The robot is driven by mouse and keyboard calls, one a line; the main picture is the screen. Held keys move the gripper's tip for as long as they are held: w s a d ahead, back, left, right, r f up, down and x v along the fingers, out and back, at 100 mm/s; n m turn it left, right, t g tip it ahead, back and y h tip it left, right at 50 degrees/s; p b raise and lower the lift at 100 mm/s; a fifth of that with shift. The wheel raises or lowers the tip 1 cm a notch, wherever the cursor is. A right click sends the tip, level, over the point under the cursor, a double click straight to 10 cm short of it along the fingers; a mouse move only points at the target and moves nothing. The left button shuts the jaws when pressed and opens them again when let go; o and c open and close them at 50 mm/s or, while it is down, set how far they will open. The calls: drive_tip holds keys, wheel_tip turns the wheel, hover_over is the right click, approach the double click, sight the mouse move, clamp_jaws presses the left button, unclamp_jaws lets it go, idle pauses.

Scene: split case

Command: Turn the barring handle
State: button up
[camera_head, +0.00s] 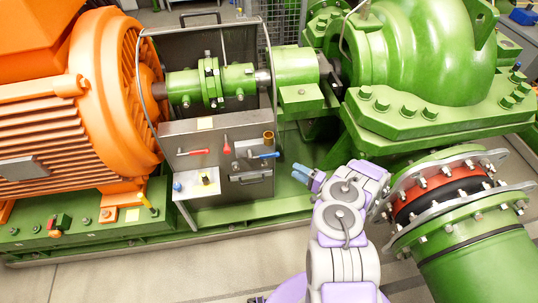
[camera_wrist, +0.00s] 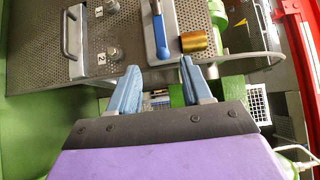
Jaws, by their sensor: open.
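Handles sit on a grey panel (camera_head: 218,135) between the orange motor and green pump; none is labelled as the barring handle. A blue-gripped lever (camera_head: 264,155) lies at the panel's right, below a brass cylinder (camera_head: 268,137). In the wrist view the blue lever (camera_wrist: 158,28) stands on a pale plate, with the brass cylinder (camera_wrist: 194,41) to its right. Two red levers (camera_head: 193,151) (camera_head: 226,146) are further left. My gripper (camera_head: 307,177), with blue fingers, is right of the panel. In the wrist view my gripper (camera_wrist: 158,78) is open and empty, its fingertips apart from the lever.
A grab handle (camera_wrist: 71,36) and two numbered knobs (camera_wrist: 113,53) are on the perforated panel. The orange motor (camera_head: 110,95) is left. The green pump (camera_head: 420,60) and flanged pipe (camera_head: 465,255) crowd the right. Bare floor (camera_head: 150,275) lies in front.

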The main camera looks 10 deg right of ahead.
sight(269, 157)
drive_tip(key=b+x, duration=0.2)
drive_tip(key=x, duration=1.2)
drive_tip(key=shift+w+a+b, duration=0.3)
drive_tip(key=shift+c, duration=0.5)
drive_tip(key=shift+f, duration=0.1)
clamp_jaws()
